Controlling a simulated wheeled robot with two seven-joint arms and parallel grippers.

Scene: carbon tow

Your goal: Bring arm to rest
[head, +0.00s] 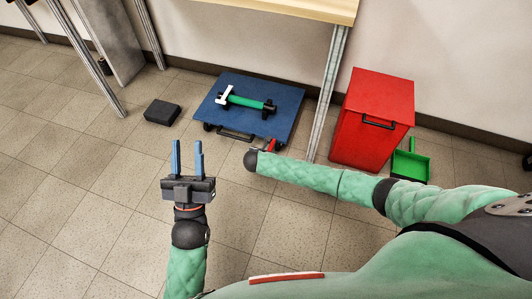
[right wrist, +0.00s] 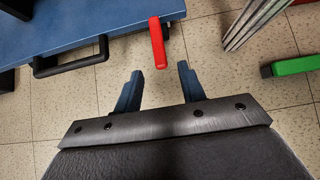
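My left gripper (head: 187,152) is at the left of the head view, blue fingers apart and nothing between them. It is held up in front of the tiled floor. My right arm (head: 310,178) reaches in from the right in the head view, its end close to the near right corner of a blue platform (head: 285,88). In the right wrist view my right gripper (right wrist: 158,80) has its two blue fingers apart with nothing gripped. A red bar (right wrist: 158,43) shows just beyond the fingertips; I cannot tell what it belongs to.
A green tool-like object (head: 246,101) with white and black ends lies on the blue platform. A dark block (head: 162,112) is on the floor to its left. A red bin (head: 362,135), a green dustpan (head: 408,165) and a table leg (head: 327,90) stand right. The left foreground floor is clear.

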